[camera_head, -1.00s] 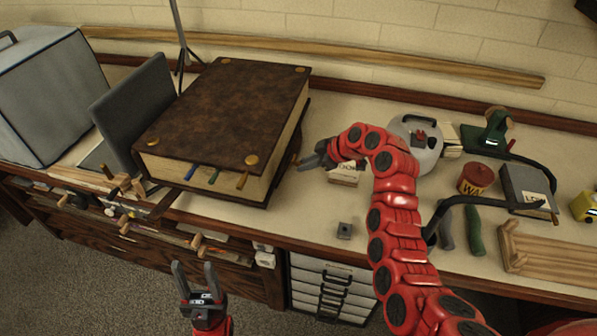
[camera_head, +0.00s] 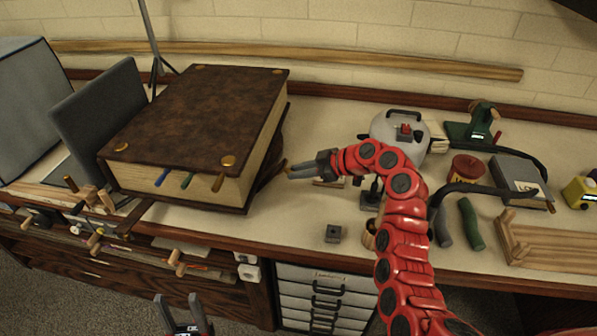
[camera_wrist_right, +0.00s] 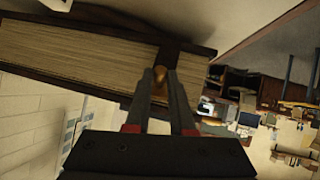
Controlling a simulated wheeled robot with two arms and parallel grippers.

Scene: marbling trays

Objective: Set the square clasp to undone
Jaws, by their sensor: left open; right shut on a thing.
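A large brown leather-bound book (camera_head: 190,110) with brass corner studs lies on the bench. A dark strap-like piece (camera_head: 271,158) stands out from its right side. My right gripper (camera_head: 288,172) is beside that side, its fingers shut on a small brass-coloured clasp end. In the right wrist view, this clasp end (camera_wrist_right: 160,82) sits between the fingertips (camera_wrist_right: 163,78), in front of the page block and a dark band. The clasp's shape and fastening are too small to make out. My left gripper (camera_head: 177,299) is open and empty at the bottom, low in front of the bench.
A grey upright panel (camera_head: 100,110) stands left of the book. A small dark block (camera_head: 333,233) lies near the front edge. A round grey pot (camera_head: 400,133), a red tin (camera_head: 467,168) and a wooden rack (camera_head: 540,240) fill the right. Bench front of the book is narrow.

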